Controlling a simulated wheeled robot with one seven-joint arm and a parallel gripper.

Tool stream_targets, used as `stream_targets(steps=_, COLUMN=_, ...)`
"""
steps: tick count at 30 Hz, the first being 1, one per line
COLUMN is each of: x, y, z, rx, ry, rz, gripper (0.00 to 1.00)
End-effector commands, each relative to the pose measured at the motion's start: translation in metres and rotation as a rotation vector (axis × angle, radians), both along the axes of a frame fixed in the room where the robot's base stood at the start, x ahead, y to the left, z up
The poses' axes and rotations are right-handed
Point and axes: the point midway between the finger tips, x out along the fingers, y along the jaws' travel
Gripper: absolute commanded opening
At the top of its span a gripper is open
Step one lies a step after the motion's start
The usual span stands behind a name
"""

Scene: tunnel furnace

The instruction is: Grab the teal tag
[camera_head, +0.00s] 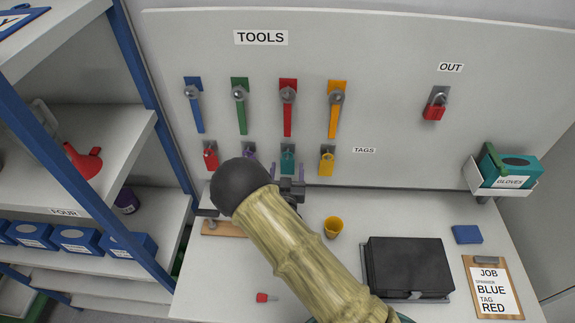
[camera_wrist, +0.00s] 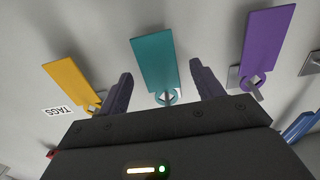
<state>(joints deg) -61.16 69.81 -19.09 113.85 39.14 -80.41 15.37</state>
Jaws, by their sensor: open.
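The teal tag (camera_head: 288,160) hangs on the board in the row beside the TAGS label, between the purple and yellow tags. My gripper (camera_head: 290,188) is just below it in the head view, and its fingers are largely hidden there. In the wrist view the teal tag (camera_wrist: 155,60) lies across the gap between the two open fingers of my gripper (camera_wrist: 161,70), with one finger on each side. Its ring end is near the gripper body. I see no finger touching it, and its depth relative to the fingertips is unclear.
The yellow tag (camera_wrist: 70,80) and purple tag (camera_wrist: 268,40) flank the fingers closely. A red tag (camera_head: 210,156) hangs further left. Coloured tools hang above. A blue-framed shelf stands left.

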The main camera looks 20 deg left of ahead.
Motion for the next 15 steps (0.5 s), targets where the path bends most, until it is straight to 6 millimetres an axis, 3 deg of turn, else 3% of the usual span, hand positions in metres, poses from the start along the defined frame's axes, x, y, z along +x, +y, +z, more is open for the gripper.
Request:
stream_targets(steps=2, x=-0.0001, y=0.0001, z=0.0001, rx=0.000, ry=0.000, rz=0.000, gripper=0.66)
stream_targets(steps=9, x=-0.0002, y=0.0001, z=0.0002, rx=0.000, ry=0.000, rz=0.000, gripper=0.19)
stream_targets(steps=15, x=-0.0001, y=0.0001, z=0.0003, rx=0.000, ry=0.000, rz=0.000, gripper=0.19)
